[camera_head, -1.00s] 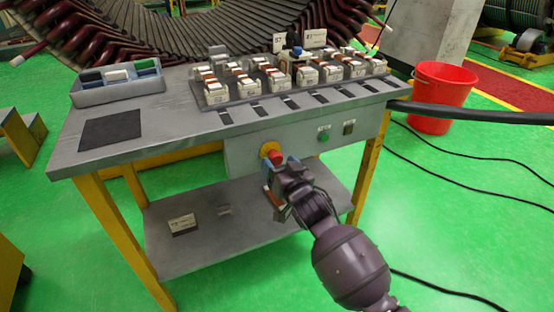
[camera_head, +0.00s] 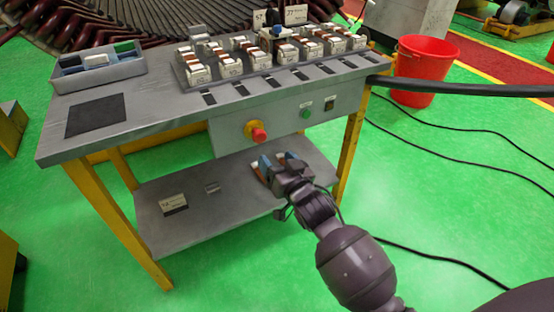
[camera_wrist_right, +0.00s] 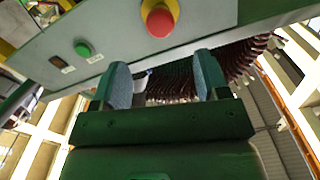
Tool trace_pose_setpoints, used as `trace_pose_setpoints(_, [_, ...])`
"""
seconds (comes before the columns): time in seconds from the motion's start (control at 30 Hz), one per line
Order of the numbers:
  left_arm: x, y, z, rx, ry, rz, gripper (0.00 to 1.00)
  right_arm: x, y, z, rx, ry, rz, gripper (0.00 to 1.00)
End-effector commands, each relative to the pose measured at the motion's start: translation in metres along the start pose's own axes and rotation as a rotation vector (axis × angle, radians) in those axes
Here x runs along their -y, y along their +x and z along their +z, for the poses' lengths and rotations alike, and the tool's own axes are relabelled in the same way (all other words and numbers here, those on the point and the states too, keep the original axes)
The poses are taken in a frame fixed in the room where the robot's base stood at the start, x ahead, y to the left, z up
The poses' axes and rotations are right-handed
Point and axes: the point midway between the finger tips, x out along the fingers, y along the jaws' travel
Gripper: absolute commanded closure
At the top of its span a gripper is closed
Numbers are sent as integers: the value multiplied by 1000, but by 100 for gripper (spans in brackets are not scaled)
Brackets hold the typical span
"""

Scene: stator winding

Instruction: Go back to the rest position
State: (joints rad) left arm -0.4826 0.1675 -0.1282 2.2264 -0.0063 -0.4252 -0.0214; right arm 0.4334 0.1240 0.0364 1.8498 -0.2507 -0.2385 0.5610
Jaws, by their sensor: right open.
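My right gripper (camera_head: 278,162) is open and empty, in front of the workbench and below the panel's red emergency stop button (camera_head: 257,133). In the right wrist view its two blue-grey fingers (camera_wrist_right: 166,82) stand apart with nothing between them. The red button also shows there (camera_wrist_right: 159,20), beyond the fingertips and apart from them. A green button (camera_head: 305,113) sits to the right on the same panel. My left gripper is not in view.
The grey workbench (camera_head: 150,125) has yellow legs and a lower shelf (camera_head: 235,207). On top are a tray (camera_head: 103,77) at left and a rack of white blocks (camera_head: 270,58). A red bucket (camera_head: 424,72) stands right. Black cables cross the green floor.

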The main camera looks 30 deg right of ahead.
Motion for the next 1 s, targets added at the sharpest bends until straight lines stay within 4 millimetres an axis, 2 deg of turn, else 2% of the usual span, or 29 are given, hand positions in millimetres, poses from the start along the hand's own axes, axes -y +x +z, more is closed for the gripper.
trace_pose_setpoints(0.27, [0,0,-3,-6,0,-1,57,0,-2,0,2,-2,1,32])
trace_pose_setpoints(0.37, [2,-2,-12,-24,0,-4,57,-3,-12,-2,16,-15,7,32])
trace_pose_setpoints(0.43, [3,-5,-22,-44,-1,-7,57,-7,-27,-2,37,-35,15,32])
trace_pose_setpoints(0.67, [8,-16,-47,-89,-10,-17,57,-22,-100,6,148,-120,44,32])
trace_pose_setpoints(1.0, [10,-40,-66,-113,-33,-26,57,-36,-223,24,350,-226,74,32])
